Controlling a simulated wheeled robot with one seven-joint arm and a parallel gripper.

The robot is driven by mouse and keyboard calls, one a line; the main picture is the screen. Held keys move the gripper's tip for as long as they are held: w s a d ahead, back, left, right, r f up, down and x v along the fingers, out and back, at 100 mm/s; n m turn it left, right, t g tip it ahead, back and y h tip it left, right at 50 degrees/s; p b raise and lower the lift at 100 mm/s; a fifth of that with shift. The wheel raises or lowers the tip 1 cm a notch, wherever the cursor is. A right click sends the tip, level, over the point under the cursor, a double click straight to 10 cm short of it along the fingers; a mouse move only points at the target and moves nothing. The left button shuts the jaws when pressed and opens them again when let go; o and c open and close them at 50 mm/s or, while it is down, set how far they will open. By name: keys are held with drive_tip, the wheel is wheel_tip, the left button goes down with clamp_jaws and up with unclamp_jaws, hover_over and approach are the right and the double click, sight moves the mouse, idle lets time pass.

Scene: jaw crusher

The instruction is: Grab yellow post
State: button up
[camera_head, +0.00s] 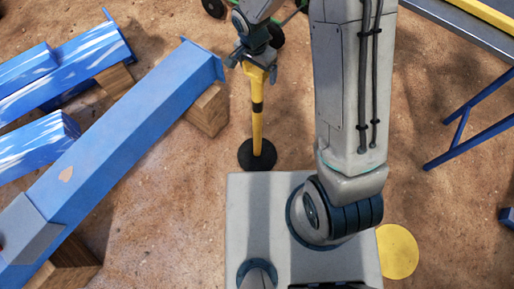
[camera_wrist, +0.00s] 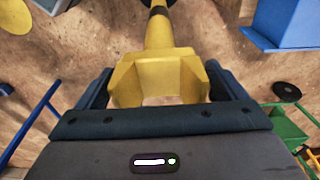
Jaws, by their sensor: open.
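The yellow post (camera_head: 257,120) stands upright on a round black base, with a black band partway up. Its wider yellow head shows in the wrist view (camera_wrist: 160,82). My gripper (camera_head: 252,58) is at the top of the post. In the wrist view my gripper (camera_wrist: 158,75) is open, with one dark finger on each side of the yellow head. I cannot tell whether either finger touches it. The top of the post is partly hidden by my gripper in the head view.
A long blue beam (camera_head: 125,140) rests on wooden blocks (camera_head: 208,110) left of the post. More blue beams (camera_head: 65,70) lie farther left. A table with blue legs (camera_head: 465,130) stands at the right. A yellow disc (camera_head: 398,252) lies on the brown ground.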

drive_tip(key=c, duration=1.8)
drive_tip(key=shift+w, duration=0.1)
clamp_jaws()
drive_tip(key=shift+r, duration=0.15)
